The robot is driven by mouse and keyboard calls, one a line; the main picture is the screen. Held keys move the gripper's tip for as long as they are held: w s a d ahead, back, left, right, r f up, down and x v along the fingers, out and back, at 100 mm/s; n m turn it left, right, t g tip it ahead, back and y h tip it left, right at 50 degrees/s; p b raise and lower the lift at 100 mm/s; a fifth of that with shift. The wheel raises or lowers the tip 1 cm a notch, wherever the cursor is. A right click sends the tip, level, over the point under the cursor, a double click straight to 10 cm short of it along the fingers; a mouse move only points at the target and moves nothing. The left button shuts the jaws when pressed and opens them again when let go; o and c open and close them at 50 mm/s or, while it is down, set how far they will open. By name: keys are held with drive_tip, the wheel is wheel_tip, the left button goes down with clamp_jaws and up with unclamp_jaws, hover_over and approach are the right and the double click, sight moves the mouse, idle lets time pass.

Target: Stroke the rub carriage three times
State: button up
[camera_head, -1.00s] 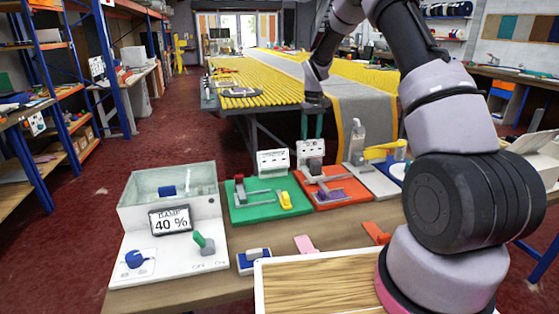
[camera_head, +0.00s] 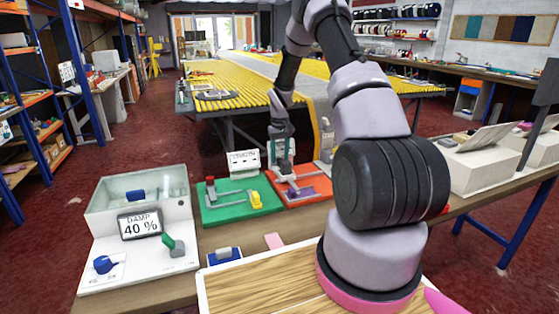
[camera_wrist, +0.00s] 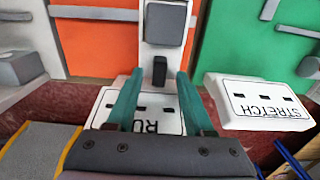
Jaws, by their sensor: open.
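The rub station is an orange-red board (camera_head: 318,189) on the bench with a grey mechanism and a purple pad (camera_head: 300,192). In the wrist view the orange board (camera_wrist: 98,45) lies beyond a white label plate reading "RU…" (camera_wrist: 150,112), upside down and partly hidden by my fingers. A white arm with a grey square block (camera_wrist: 165,22) and a short black peg (camera_wrist: 159,70) stands in the middle. My gripper (camera_wrist: 160,76) is open, its teal fingertips on either side of the peg. In the head view my gripper (camera_head: 282,150) is at the board's back edge.
Left of it are a green board (camera_head: 235,210) with a "STRETCH" plate (camera_wrist: 258,103) and a white damp box (camera_head: 138,225) showing 40 %. A wooden tray (camera_head: 255,290) is in front. The yellow-slatted table (camera_head: 225,105) stands behind; red floor is free at left.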

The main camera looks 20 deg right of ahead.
drive_tip(key=shift+f, duration=0.85)
clamp_jaws()
idle(0.8)
